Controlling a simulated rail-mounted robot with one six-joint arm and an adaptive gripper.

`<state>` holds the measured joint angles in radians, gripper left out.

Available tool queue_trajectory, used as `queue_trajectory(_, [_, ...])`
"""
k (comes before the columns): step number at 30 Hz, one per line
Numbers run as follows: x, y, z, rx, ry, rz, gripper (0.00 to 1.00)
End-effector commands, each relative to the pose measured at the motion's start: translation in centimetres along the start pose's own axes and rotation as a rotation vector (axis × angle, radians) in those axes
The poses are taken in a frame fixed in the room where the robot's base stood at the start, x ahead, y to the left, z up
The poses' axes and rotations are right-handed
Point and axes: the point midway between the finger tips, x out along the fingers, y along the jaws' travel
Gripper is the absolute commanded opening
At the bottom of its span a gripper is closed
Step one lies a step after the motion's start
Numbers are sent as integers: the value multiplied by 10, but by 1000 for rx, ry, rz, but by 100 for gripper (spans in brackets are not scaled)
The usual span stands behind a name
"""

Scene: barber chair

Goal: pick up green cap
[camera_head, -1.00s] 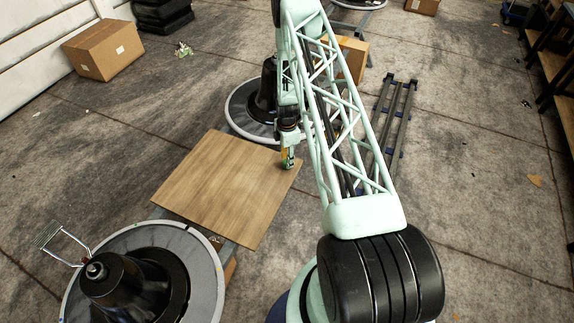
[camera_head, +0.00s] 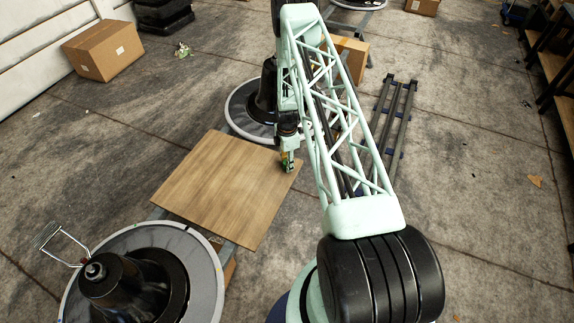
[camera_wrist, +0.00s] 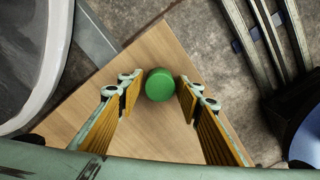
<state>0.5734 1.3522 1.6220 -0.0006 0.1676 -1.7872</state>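The green cap (camera_wrist: 159,85) is a small round green disc near a corner of the wooden board (camera_head: 224,188), which also shows in the wrist view (camera_wrist: 150,150). In the wrist view my gripper (camera_wrist: 161,88) is open, with one yellow-padded finger on each side of the cap. A gap shows between the cap and each finger. In the head view my gripper (camera_head: 287,165) is low over the board's right corner, and the cap is mostly hidden by it.
Round grey-rimmed chair bases stand behind the board (camera_head: 238,108) and at front left (camera_head: 205,262). Dark rails (camera_head: 392,120) lie on the floor to the right. Cardboard boxes (camera_head: 104,50) stand farther back. The rest of the board is bare.

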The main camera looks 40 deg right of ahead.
Motion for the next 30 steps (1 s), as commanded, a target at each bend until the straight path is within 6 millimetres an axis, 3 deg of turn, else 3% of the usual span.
queue_trajectory(6, [0,0,0,0,0,0,14])
queue_trajectory(20, [-2,0,0,0,0,0,13])
queue_trajectory(30, [-21,1,0,0,0,2,13])
